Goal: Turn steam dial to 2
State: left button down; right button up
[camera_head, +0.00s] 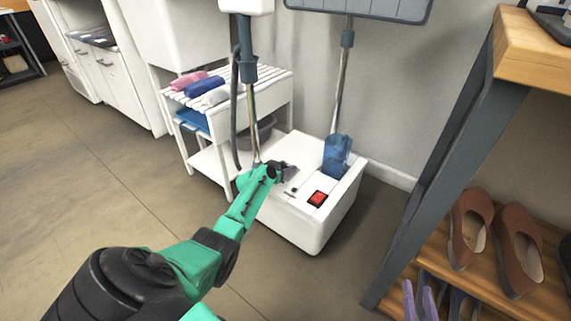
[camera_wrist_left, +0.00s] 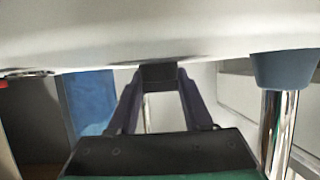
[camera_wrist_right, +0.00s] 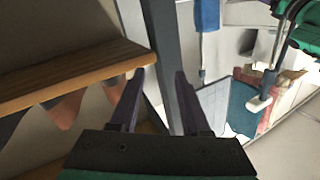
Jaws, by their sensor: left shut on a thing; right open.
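The garment steamer's white base (camera_head: 300,228) stands on the floor, with a red rocker switch (camera_head: 318,198) and a blue water tank (camera_head: 337,155) on top. My left gripper (camera_head: 284,171) is at the top of the base, left of the switch. In the left wrist view its fingers are shut on a small dark block, the steam dial (camera_wrist_left: 158,76), against the pale housing. The dial's setting and number marks cannot be read; the gripper covers it in the head view. My right gripper (camera_wrist_right: 161,78) is open and empty, away from the steamer, and outside the head view.
A metal pole and hose rise close beside my left gripper. A white slatted rack (camera_head: 199,101) with rolled towels stands behind left. A shoe shelf (camera_head: 520,250) with a grey post (camera_head: 440,150) is at right; the post also shows close to my right gripper (camera_wrist_right: 165,50).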

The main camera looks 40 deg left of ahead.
pick_arm(q)
jog(key=y+p, duration=0.1)
jog(key=n+p, duration=0.1)
jog(key=shift+a+r+n+y+p, duration=0.2)
jog(key=shift+r+n+y+p, duration=0.1)
jog(key=shift+y, duration=0.1)
jog(key=shift+a+n+y+p, duration=0.1)
jog(key=shift+n+y+p, duration=0.2)
jog(key=shift+y+p, duration=0.15)
jog(key=shift+a+n+g+y+p, duration=0.25)
jog(key=shift+n+g+y+p, duration=0.15)
jog(key=shift+n+y+p, duration=0.3)
jog(key=shift+d+y, duration=0.1)
jog(key=shift+y, duration=0.15)
jog(key=shift+s+f+n+g+y, duration=0.1)
jog(key=shift+f+n+g+y, duration=0.1)
jog(key=shift+n+g+y, duration=0.25)
jog(key=shift+d+n, duration=0.1)
jog(key=shift+n, duration=0.25)
pick_arm(e)
jog(key=s+f+g, duration=0.4)
jog(key=s+f, duration=0.2)
jog(key=s, duration=0.2)
jog(key=shift+a+g+h, duration=0.25)
jog(key=shift+g+h, duration=0.15)
pick_arm(q)
jog(key=shift+d+f+y, duration=0.1)
jog(key=shift+y, duration=0.15)
pick_arm(e)
jog(key=shift+s, duration=0.1)
